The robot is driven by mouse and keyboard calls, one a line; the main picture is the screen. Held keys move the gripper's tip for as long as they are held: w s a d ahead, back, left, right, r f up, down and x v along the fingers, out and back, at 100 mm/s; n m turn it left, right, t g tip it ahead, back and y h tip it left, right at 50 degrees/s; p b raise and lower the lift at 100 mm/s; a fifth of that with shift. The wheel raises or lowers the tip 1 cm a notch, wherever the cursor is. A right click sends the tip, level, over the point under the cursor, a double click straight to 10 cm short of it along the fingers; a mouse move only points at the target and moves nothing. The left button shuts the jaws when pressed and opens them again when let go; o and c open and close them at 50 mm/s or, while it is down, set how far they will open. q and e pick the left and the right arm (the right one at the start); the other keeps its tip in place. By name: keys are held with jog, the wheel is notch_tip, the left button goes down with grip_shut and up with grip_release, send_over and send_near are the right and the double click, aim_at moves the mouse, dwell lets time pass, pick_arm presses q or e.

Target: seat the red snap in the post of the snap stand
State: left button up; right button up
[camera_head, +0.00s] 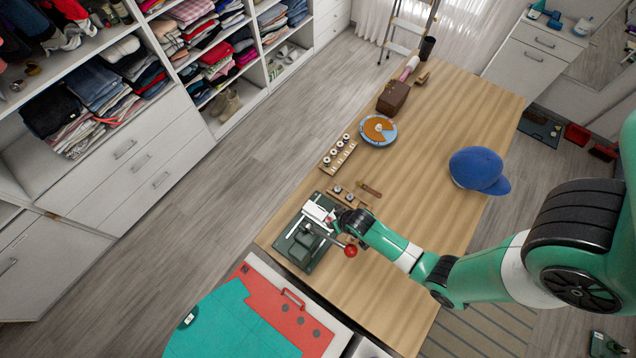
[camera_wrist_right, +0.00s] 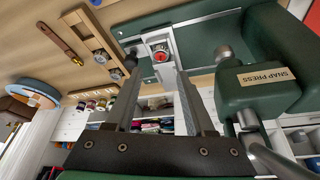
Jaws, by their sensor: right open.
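The red snap (camera_wrist_right: 161,56) shows in the right wrist view as a small red disc in a round metal seat on the white slide (camera_wrist_right: 167,80) of the green snap press (camera_wrist_right: 262,88). It lies beyond and between my right fingertips. I cannot tell whether it is fully seated in a post. My right gripper (camera_wrist_right: 160,68) is open, its fingers apart with nothing visibly held. In the head view my right gripper (camera_head: 338,217) is over the press base (camera_head: 300,250), and the snap is hidden there. My left gripper is out of view.
A wooden strip with round metal pieces (camera_wrist_right: 115,74) lies beside the press, near a brown leather strap (camera_wrist_right: 58,43). The press lever has a red knob (camera_head: 351,250). A spool rack (camera_head: 338,154), a blue-rimmed disc (camera_head: 378,130) and a blue cap (camera_head: 478,168) stand farther along the table.

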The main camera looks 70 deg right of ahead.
aim_at(329, 220)
jog(key=b+x, duration=0.5)
jog(key=x, duration=0.1)
jog(key=shift+f, duration=0.2)
jog(key=shift+w+d+f, duration=0.1)
jog(key=shift+w+f, duration=0.1)
jog(key=shift+f, duration=0.05)
grip_shut()
jog(key=shift+w, duration=0.1)
